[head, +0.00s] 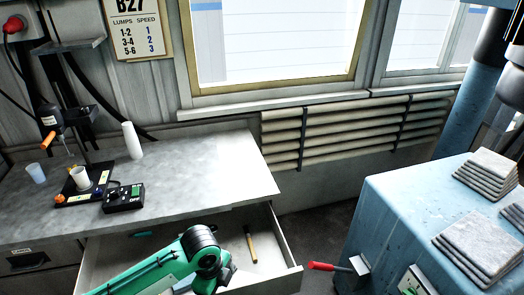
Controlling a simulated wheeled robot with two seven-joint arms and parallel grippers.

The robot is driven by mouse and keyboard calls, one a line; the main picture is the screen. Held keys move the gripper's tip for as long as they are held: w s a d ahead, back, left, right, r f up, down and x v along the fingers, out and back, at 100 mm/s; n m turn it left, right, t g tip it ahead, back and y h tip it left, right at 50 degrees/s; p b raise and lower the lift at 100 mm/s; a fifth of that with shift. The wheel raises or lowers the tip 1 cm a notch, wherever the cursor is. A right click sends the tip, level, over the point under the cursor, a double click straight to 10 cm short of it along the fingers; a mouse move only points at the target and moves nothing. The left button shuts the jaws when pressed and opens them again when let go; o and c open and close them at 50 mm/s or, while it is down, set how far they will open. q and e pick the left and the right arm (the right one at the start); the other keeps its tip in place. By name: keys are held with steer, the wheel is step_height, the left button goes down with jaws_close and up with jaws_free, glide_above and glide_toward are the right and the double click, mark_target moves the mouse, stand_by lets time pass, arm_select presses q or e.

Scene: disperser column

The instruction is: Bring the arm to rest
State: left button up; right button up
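One of my arms, green with a dark joint (203,243), reaches in from the bottom left over the open drawer (291,265). Its far end bends down and leaves the picture at the bottom edge, so no fingertips show. My other arm is not in view. I cannot see whether either gripper holds anything.
The open drawer sticks out below the grey worktop (220,175) and holds a wooden-handled tool (250,244). On the worktop are a disperser stand (80,150), a white cup (80,178), a white bottle (132,141) and a black control box (123,197). A blue machine with a red-handled lever (325,267) stands at right.

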arm_select(q)
steer(key=s+d+n+t+h, duration=0.2)
steer(key=s+d+n, duration=0.1)
steer(key=s+n, duration=0.5)
steer(key=s+a+n+t+y, duration=0.1)
steer(key=s+a+n+y, duration=0.2)
steer(key=s+a+n, duration=1.05)
step_height(320, 180, down, 37)
steer(key=w+a+m+g+b, duration=0.1)
steer(key=m+b, duration=0.1)
steer(key=b, duration=0.3)
steer(key=s+a+f+b, duration=0.1)
steer(key=s+f+b, duration=0.1)
steer(key=s+f, duration=0.7)
steer(key=s+a+f+g+b, duration=0.1)
steer(key=s+a+f+b, duration=0.1)
steer(key=s+f, duration=0.8)
step_height(320, 180, down, 6)
steer(key=shift+s+a+r+b, duration=0.15)
steer(key=shift+a+r+b, duration=0.1)
steer(key=shift+b, duration=0.25)
arm_select(e)
step_height(320, 180, down, 10)
steer(key=s, duration=0.1)
steer(key=shift+d, duration=0.2)
steer(key=shift+a, duration=0.15)
